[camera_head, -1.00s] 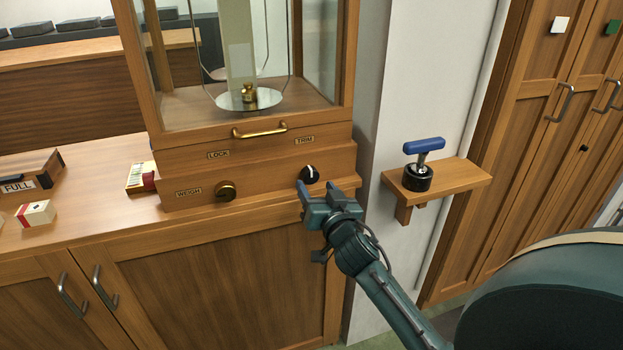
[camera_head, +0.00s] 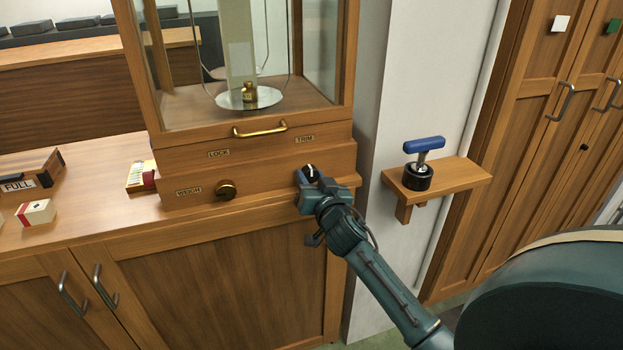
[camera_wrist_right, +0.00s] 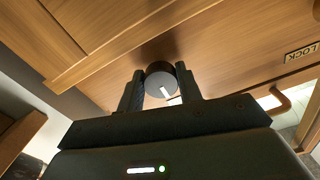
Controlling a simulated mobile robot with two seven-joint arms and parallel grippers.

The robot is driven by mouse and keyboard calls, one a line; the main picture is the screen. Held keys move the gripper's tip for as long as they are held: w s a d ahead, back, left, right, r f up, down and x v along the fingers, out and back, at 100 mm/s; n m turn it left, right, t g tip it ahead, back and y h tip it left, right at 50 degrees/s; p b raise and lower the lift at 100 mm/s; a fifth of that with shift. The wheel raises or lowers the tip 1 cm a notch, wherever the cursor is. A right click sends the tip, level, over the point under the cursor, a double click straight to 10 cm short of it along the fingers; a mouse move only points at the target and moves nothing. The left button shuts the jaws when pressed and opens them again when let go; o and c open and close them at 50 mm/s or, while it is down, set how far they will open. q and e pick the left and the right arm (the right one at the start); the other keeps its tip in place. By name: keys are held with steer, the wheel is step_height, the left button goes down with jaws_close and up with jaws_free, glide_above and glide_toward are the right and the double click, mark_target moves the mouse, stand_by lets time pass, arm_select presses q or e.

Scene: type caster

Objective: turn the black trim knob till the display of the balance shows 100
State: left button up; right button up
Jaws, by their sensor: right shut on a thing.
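In the right wrist view the trim knob (camera_wrist_right: 161,82), with a white pointer line, sits between the two fingers of the right gripper (camera_wrist_right: 161,90). No display reading can be made out in these views. My left gripper is not in view.
A brass handle (camera_head: 260,129) crosses the case front. A wall shelf (camera_head: 450,178) with a blue-handled tool (camera_head: 424,148) is to the right. Small boxes, including a white one (camera_head: 36,212), lie on the left counter.

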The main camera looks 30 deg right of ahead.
steer(key=c, duration=0.3)
steer(key=shift+c, duration=0.2)
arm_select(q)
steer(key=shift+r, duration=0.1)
arm_select(e)
steer(key=shift+n, duration=0.3)
